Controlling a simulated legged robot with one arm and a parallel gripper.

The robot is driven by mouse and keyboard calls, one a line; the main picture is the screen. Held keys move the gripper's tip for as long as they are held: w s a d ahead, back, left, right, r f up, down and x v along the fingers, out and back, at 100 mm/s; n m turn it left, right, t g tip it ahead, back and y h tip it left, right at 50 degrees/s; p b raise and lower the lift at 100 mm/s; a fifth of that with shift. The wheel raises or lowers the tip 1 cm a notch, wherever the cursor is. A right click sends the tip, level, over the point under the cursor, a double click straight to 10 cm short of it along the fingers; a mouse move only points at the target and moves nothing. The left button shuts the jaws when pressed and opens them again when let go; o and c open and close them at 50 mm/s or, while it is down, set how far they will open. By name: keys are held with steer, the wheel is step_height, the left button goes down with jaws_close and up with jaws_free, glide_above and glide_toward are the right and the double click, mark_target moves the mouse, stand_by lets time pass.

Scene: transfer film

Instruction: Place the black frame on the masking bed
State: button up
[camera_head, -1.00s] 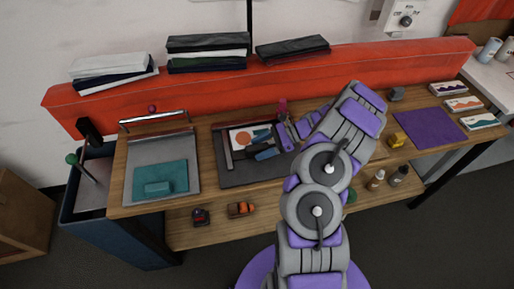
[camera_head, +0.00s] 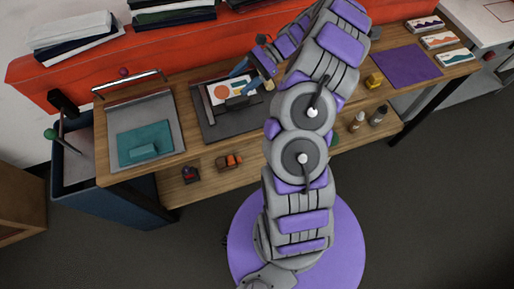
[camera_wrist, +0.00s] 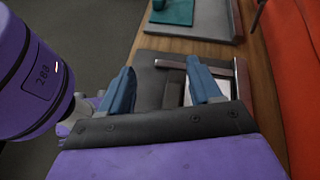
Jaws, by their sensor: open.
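The dark masking bed (camera_head: 210,126) lies on the wooden table, left of my arm. A white card (camera_head: 218,92) with an orange circle and coloured shapes lies on it. A dark bar-like piece (camera_head: 238,103), which looks like part of the black frame, lies at the card's near edge; I cannot make out its full outline. My gripper (camera_head: 239,82) is over the card with its blue fingers apart. In the wrist view the fingers of my gripper (camera_wrist: 160,68) are spread above the masking bed (camera_wrist: 150,85), with part of the white card (camera_wrist: 188,97) between and beyond them.
A grey tray (camera_head: 112,118) with a teal pad and block is to the left. A purple mat (camera_head: 405,65), a yellow object (camera_head: 374,80) and several cards are to the right. Two toy-like items (camera_head: 229,161) and small bottles (camera_head: 377,116) sit on the lower shelf.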

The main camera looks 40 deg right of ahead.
steer(key=s+a+r+n+g+h, duration=0.2)
steer(key=s+a+r+n, duration=0.35)
steer(key=a, duration=0.35)
steer(key=s+a+r+n+g+h, duration=0.2)
steer(key=s+a+r+n+h, duration=0.15)
steer(key=a+r, duration=0.35)
steer(key=s+n+t+h, duration=0.1)
steer(key=s+n+h, duration=0.6)
steer(key=s, duration=1.4)
steer(key=shift+s+a+n, duration=0.3)
steer(key=shift+s+n, duration=0.05)
steer(key=shift+n, duration=0.25)
steer(key=shift+h, duration=0.25)
